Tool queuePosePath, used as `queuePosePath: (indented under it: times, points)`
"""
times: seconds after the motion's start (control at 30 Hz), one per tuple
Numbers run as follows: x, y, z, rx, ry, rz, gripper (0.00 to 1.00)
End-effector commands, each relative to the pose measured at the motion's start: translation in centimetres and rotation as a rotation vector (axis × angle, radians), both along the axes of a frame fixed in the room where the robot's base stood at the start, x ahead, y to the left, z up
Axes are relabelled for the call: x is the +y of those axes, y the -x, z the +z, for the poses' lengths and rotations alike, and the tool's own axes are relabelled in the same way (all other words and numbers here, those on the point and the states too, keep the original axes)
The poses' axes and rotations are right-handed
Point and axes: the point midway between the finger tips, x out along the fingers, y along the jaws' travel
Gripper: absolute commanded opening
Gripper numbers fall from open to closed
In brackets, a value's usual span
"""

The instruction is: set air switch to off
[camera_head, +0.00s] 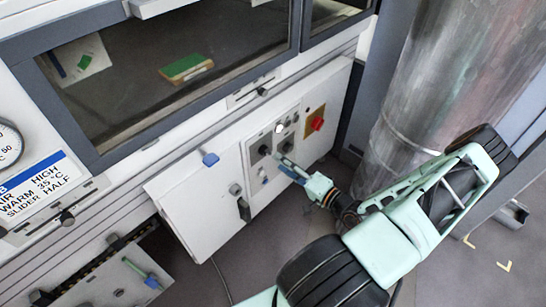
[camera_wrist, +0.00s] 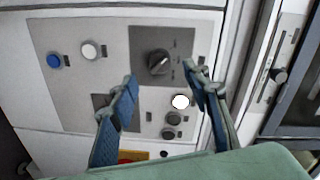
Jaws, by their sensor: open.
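A control panel (camera_head: 300,157) on the white cabinet carries rotary switches and buttons. In the wrist view, a black rotary knob (camera_wrist: 158,62) sits on a dark grey plate, beyond and between my fingertips. It also shows in the head view (camera_head: 265,149). A second dark plate (camera_wrist: 101,99) is mostly hidden behind my left finger. The labels are too small to read, so I cannot tell which is the air switch. My gripper (camera_wrist: 160,76) is open and empty, with blue finger pads. In the head view, my gripper (camera_head: 280,160) is close in front of the panel.
A red switch on a yellow plate (camera_head: 317,123) is at the panel's right. A blue-handled lever (camera_head: 210,159) protrudes at the left. A white sign (camera_head: 38,187) reads AIR HIGH, WARM 35 °C, SLIDER HALF. A large metal duct (camera_head: 440,80) stands at the right.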

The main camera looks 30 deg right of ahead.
Motion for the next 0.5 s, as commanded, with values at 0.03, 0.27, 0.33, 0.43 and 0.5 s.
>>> queuePosePath:
  times: [0.03, 0.27, 0.33, 0.43, 0.5]
  points:
    - [-0.5, 1.0, 0.1, 0.0, 0.002, -0.003, 0.44]
    - [-1.6, 4.3, 0.3, -0.001, 0.001, -0.001, 0.44]
    - [-1.7, 4.8, 0.3, 0.0, 0.001, 0.0, 0.44]
    - [-1.8, 5.1, 0.4, -0.001, 0.001, 0.0, 0.44]
    - [-1.8, 5.1, 0.4, -0.001, 0.001, 0.0, 0.44]
